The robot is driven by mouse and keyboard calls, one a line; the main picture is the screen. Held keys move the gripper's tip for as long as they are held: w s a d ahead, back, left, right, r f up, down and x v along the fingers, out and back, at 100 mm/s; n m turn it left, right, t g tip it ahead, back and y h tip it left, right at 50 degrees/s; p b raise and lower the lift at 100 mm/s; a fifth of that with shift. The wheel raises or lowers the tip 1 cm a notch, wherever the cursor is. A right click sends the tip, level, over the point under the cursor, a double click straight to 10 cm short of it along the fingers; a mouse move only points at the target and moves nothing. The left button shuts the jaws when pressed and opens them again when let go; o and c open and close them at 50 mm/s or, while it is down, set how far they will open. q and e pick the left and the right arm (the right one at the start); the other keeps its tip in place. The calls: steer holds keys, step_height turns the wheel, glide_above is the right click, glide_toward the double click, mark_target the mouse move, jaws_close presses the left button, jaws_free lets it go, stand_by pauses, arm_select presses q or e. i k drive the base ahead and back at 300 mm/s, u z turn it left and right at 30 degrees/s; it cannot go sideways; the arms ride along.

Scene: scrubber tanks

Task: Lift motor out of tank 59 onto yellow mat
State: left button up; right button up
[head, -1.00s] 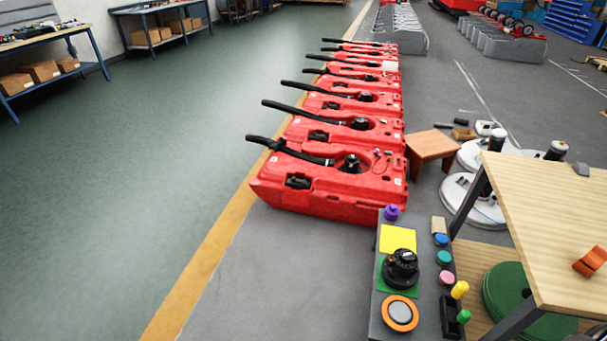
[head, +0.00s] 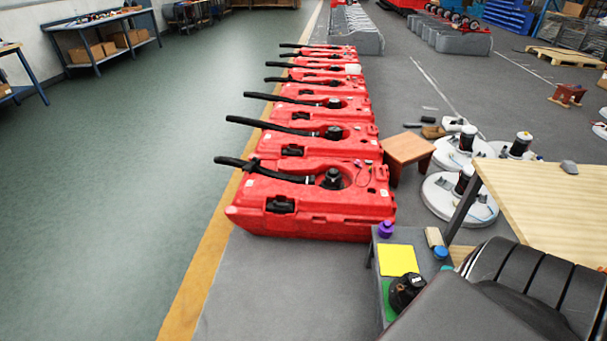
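Several red tanks stand in a row; the nearest red tank (head: 310,205) has a black motor (head: 332,179) seated in its round recess and a black hose along its top. The second tank (head: 335,142) also holds a black motor (head: 333,133). No tank number is readable, so I cannot tell which is tank 59. The yellow mat (head: 398,259) lies bare on a low grey stand (head: 376,277). Another black motor (head: 406,290) sits on a green mat (head: 388,300) just in front of it. Neither gripper is in view.
A purple knob (head: 385,229) and a tan block (head: 434,236) are at the stand's far edge. A dark part of mine covers the lower right. A wooden table (head: 550,200), a brown stool (head: 407,149) and white discs (head: 460,196) stand right. The green floor left is open.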

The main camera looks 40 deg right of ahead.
mark_target(333, 181)
steer(key=z, duration=0.1)
steer(key=i, duration=1.9)
steer(key=z, duration=0.55)
